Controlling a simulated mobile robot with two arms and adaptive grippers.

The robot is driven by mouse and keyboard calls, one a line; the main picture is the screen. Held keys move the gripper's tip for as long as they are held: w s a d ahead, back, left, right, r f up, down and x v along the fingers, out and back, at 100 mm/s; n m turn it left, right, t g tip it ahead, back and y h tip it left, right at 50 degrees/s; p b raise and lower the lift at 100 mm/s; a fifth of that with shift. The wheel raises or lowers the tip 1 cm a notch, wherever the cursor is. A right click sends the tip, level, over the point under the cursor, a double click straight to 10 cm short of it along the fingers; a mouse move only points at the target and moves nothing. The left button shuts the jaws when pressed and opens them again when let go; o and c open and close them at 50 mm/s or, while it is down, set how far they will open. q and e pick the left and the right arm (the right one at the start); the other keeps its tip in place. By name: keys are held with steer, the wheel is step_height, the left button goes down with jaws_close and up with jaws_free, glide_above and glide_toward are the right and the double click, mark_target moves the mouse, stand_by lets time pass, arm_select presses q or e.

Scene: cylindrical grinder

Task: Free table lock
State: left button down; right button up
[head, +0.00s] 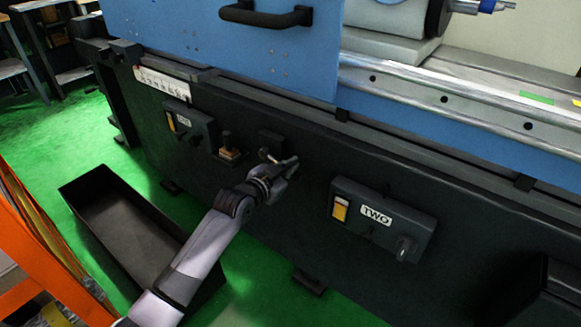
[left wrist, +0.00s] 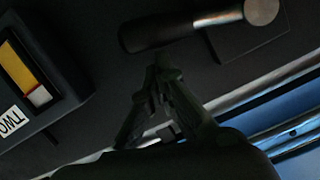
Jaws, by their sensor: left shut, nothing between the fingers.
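A small lever on a dark block (head: 271,141) sits on the machine's dark front, between the two control boxes. I take it as the table lock. In the left wrist view it is a black grip (left wrist: 155,32) with a silver rod and round hub (left wrist: 261,11). My left gripper (head: 290,163) is at this lever and partly hides it. In the left wrist view my gripper's fingertips (left wrist: 165,66) are together, empty, just by the black grip. I cannot tell whether they touch it. My right gripper is not in view.
A box marked TWO (head: 383,217) is right of my gripper, and another labelled box (head: 190,124) is to the left. A small knob (head: 230,150) lies between. A blue door (head: 225,45) stands above. An open black bin (head: 128,225) is on the green floor.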

arm_select(q)
steer(key=shift+f+m, duration=0.3)
steer(key=shift+f, duration=0.05)
